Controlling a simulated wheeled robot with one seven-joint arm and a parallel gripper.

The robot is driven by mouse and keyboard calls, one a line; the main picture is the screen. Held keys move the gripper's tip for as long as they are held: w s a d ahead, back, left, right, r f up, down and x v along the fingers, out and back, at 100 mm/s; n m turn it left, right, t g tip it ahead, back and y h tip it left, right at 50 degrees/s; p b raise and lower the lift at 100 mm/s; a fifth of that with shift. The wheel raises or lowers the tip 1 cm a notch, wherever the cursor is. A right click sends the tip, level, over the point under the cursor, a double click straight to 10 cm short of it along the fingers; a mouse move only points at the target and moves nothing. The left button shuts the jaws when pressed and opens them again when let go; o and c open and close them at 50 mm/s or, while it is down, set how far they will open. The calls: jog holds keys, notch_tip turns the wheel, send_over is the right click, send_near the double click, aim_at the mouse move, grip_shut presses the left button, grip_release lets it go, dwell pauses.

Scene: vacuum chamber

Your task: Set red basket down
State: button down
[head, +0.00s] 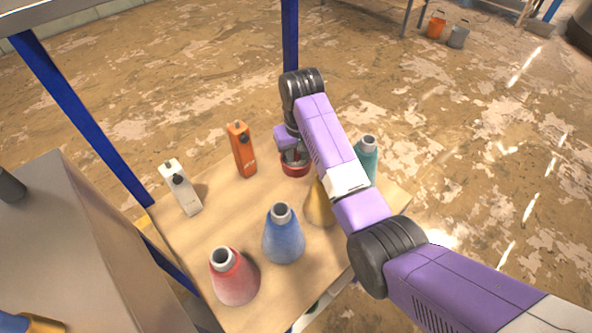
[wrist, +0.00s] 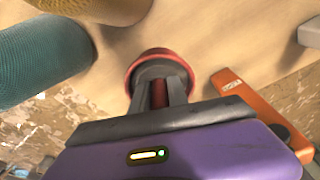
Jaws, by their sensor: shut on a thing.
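The red basket (head: 295,169) is small and round, and it sits at or just above the wooden table top (head: 215,232), near its far edge. I cannot tell whether it touches the wood. My gripper (head: 292,152) points down over it and is shut on it. In the wrist view the basket's red rim (wrist: 133,66) shows around the dark fingers of my gripper (wrist: 160,92). My arm and fingers hide part of the basket.
An orange box-like device (head: 241,150) stands left of the basket, and a white one (head: 181,188) farther left. A yellow flask (head: 319,206) and a teal flask (head: 367,156) are close by on the right. Blue (head: 283,238) and red (head: 234,278) flasks stand nearer. A blue post (head: 290,35) rises behind.

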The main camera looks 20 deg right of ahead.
aim_at(296, 180)
jog(key=shift+f, duration=3.1)
jog(key=shift+f, duration=0.1)
jog(key=c, duration=1.3)
grip_release()
jog(key=r, duration=0.4)
jog(key=s+r, duration=0.1)
jog(key=r, duration=0.7)
jog(key=shift+s+r, duration=0.1)
jog(key=shift+s, duration=0.1)
jog(key=shift+o, duration=0.3)
